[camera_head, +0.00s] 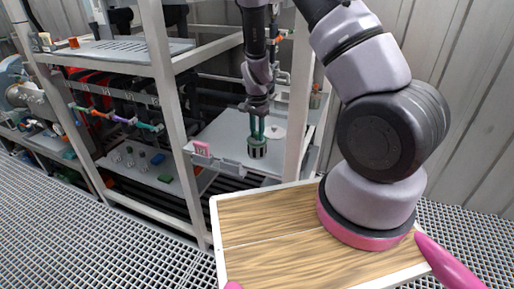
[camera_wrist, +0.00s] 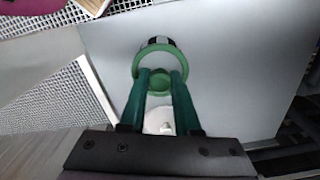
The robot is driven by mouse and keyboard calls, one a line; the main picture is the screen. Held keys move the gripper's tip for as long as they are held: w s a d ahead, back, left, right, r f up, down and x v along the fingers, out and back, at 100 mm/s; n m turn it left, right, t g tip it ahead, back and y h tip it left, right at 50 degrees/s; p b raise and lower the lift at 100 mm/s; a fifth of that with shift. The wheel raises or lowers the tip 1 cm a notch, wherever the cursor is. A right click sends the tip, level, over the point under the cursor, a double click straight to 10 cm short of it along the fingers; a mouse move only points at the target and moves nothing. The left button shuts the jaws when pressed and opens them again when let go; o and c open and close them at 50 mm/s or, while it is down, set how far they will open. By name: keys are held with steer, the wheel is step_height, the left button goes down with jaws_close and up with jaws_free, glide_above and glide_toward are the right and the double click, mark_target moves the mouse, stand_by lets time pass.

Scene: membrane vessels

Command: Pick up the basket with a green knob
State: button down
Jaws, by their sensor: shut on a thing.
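The basket (camera_head: 258,152) is a small dark-and-light striped cup with a green rim, at the grey shelf plate (camera_head: 215,135) in the middle of the head view. In the wrist view its green rim (camera_wrist: 160,48) and green knob (camera_wrist: 160,78) show. My gripper (camera_head: 257,131) points down from above, with its two dark green fingers (camera_wrist: 161,84) shut on the knob. The basket hangs upright below the fingers. I cannot tell whether its bottom touches the plate. A white round thing (camera_wrist: 160,120) shows between the fingers.
White rack posts (camera_head: 172,110) stand left and right of my gripper. A white disc (camera_head: 273,132) lies just behind the basket. A lower shelf (camera_head: 150,165) holds small vials and a green block.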

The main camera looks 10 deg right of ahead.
steer(key=shift+r, duration=0.1)
step_height(320, 180, up, 10)
steer(key=shift+f, duration=0.1)
stand_by(0.4)
stand_by(0.8)
